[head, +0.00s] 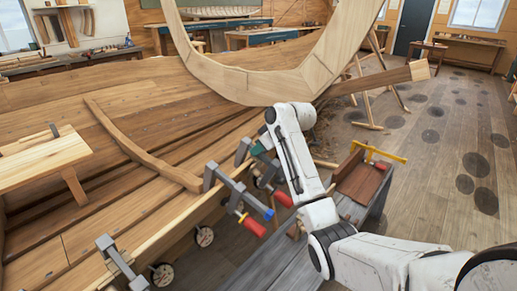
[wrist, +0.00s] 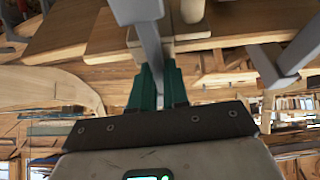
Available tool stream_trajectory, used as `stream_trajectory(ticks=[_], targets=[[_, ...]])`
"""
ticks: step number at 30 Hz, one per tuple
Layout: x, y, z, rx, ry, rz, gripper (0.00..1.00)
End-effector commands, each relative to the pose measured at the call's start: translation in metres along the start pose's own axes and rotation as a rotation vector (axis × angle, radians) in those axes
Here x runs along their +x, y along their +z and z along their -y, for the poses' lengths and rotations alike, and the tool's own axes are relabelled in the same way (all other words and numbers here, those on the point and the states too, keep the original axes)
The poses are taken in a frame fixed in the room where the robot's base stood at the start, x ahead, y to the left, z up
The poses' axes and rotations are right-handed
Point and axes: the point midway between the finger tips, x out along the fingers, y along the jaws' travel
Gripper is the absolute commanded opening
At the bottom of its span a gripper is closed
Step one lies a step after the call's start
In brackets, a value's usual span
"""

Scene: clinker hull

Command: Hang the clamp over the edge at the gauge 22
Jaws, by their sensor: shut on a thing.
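My gripper (head: 259,150) is at the hull's upper edge in the head view, partly hidden by my arm. In the wrist view its green fingers (wrist: 158,88) are shut on the grey bar of a clamp (wrist: 150,45). That held clamp (head: 243,152) shows a grey jaw close to the edge plank (head: 165,235); I cannot tell whether it touches. Round gauges (head: 204,236) sit along the outside below the edge, another nearer (head: 162,276). Their numbers are too small to read, so I cannot pick out gauge 22.
A clamp with a blue end (head: 236,193) hangs on the edge just left of my gripper, and another grey clamp (head: 120,262) is nearer. A curved rib (head: 140,148) lies inside the hull. A grey bench (head: 350,208) stands right; floor beyond is open.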

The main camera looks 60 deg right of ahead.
Motion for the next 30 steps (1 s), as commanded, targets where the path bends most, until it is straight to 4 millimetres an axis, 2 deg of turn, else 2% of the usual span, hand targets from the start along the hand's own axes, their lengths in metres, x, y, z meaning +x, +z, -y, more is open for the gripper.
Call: stream_trajectory(ticks=[4, 5, 13, 23, 26, 30], targets=[[-0.002, 0.001, 0.000, 0.000, 0.001, -0.001, 0.00], [-0.001, 0.001, 0.000, -0.001, 0.001, -0.001, 0.17], [-0.001, 0.002, 0.000, 0.000, 0.000, 0.001, 0.43], [-0.003, 0.004, 0.001, 0.002, -0.002, 0.004, 0.44], [-0.014, 0.003, 0.000, 0.002, -0.001, 0.001, 0.44], [-0.039, 0.002, 0.000, -0.001, 0.001, -0.002, 0.44]])
